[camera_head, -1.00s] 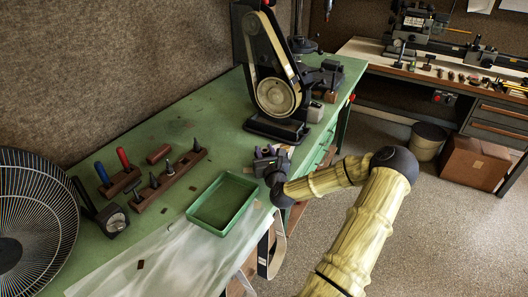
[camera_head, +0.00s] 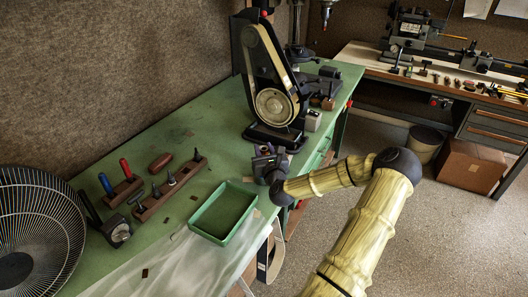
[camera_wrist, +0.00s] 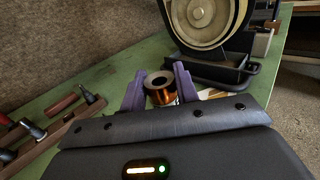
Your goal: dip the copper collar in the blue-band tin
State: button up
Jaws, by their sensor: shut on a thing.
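My gripper (camera_head: 266,153) is over the green bench, between the belt grinder and the green tray in the head view. In the wrist view its two purple fingers (camera_wrist: 158,88) are closed around the copper collar (camera_wrist: 161,98). The collar is a short, shiny copper ring with a dark hole facing up. In the head view the collar is too small and covered to make out. I cannot make out a blue-band tin in either view.
A belt grinder (camera_head: 273,104) stands behind my gripper. An empty green tray (camera_head: 196,227) lies in front of it, near a clear plastic sheet (camera_head: 190,265). Racks of tools (camera_head: 168,188) and a fan (camera_head: 35,230) are at left. Bench between rack and grinder is mostly clear.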

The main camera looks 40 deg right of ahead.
jog(key=shift+r+p, duration=0.7)
jog(key=shift+r, duration=0.5)
